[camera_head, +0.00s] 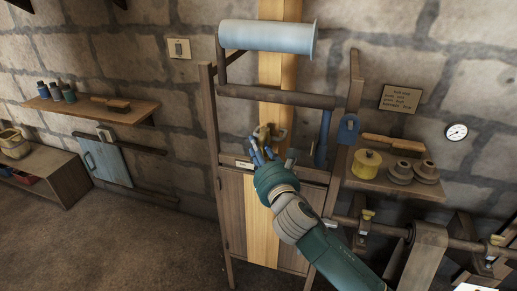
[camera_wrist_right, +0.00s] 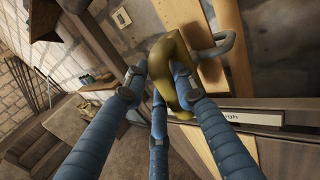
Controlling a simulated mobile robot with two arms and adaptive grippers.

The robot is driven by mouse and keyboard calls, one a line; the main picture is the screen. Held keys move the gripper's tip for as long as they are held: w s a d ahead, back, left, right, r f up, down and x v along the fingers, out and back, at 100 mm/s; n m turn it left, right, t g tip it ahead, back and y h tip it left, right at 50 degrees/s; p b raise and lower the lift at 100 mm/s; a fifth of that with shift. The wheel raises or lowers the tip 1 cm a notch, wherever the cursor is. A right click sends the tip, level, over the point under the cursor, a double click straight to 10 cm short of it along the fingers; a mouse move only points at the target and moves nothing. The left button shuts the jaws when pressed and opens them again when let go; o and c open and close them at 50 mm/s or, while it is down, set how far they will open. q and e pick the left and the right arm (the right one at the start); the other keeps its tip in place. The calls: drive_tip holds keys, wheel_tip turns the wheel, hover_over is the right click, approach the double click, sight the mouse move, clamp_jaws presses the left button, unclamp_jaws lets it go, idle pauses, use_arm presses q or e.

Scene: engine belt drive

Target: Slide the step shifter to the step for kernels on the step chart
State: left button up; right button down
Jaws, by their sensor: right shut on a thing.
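The step shifter seems to be a curved brass-coloured piece (camera_head: 265,131) at the middle of the wooden frame, in front of a pale vertical belt (camera_head: 262,228). My right gripper (camera_head: 262,147) is shut on it. In the right wrist view my right gripper's blue fingers (camera_wrist_right: 163,90) close around the brass piece (camera_wrist_right: 170,62), beside a grey metal hook (camera_wrist_right: 222,47). The step chart seems to be a small tan card (camera_head: 400,98) on the wall at right; its writing is too small to read. My left gripper is not in view.
A small label (camera_head: 244,164) sits on the frame's rail; in the right wrist view its text ends in "gh" (camera_wrist_right: 228,117). A pale blue roller (camera_head: 268,39) tops the frame. A shelf (camera_head: 390,187) with a yellow spool (camera_head: 366,162) stands at right. The floor at left is clear.

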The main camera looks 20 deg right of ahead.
drive_tip(key=w+a, duration=0.4)
drive_tip(key=a, duration=0.2)
drive_tip(key=shift+p, duration=0.45)
drive_tip(key=c, duration=1.7)
unclamp_jaws()
drive_tip(key=shift+c, duration=0.2)
drive_tip(key=o, duration=0.3)
drive_tip(key=shift+a, duration=0.15)
drive_tip(key=shift+o, duration=0.2)
drive_tip(key=shift+w+a, duration=0.1)
drive_tip(key=s, duration=1.2)
